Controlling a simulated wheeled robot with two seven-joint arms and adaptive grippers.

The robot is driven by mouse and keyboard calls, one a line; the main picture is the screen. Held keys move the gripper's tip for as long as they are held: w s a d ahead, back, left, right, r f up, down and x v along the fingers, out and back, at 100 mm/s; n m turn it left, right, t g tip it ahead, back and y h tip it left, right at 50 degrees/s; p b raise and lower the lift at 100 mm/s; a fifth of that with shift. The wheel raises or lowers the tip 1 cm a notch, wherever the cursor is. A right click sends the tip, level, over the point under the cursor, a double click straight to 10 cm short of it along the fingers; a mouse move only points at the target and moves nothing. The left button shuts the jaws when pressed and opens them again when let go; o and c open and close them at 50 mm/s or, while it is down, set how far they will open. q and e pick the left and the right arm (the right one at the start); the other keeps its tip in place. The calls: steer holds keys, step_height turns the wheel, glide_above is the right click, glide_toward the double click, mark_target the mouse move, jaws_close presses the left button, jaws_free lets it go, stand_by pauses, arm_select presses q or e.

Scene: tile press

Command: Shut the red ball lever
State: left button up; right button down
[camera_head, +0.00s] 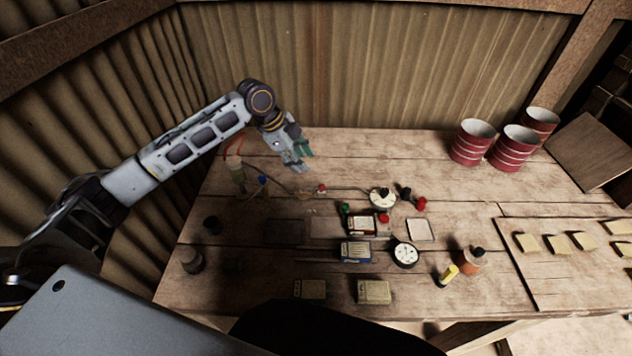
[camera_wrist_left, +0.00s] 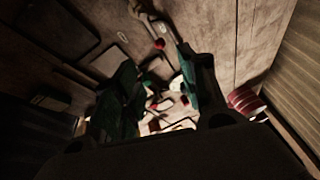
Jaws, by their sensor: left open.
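A small red ball (camera_head: 322,188) sits at the thin pipe line behind the middle of the table. Other red knobs stand by the white dial (camera_head: 382,198): one red knob (camera_head: 421,203) to its right and one red knob (camera_head: 384,218) below it. I cannot tell the lever's angle. In the left wrist view a red ball (camera_wrist_left: 159,44) shows beside a grey pipe, beyond my fingers. My left gripper (camera_head: 302,157) is open and empty, above the table behind and left of the red ball; its green fingers (camera_wrist_left: 162,98) also show in the left wrist view. My right gripper is out of view.
A blue knob (camera_head: 262,180) and a bottle-like fitting (camera_head: 236,172) stand left of the pipe. A second dial (camera_head: 405,254), small boxes (camera_head: 374,292) and a yellow-handled part (camera_head: 447,275) lie nearer. Red cans (camera_head: 472,142) stand at the back right. The back middle is clear.

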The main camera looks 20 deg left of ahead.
mark_target(320, 185)
arm_select(q)
steer(key=shift+p+x, duration=0.65)
steer(key=shift+x, duration=6.3)
steer(key=shift+a, duration=0.1)
jaws_close()
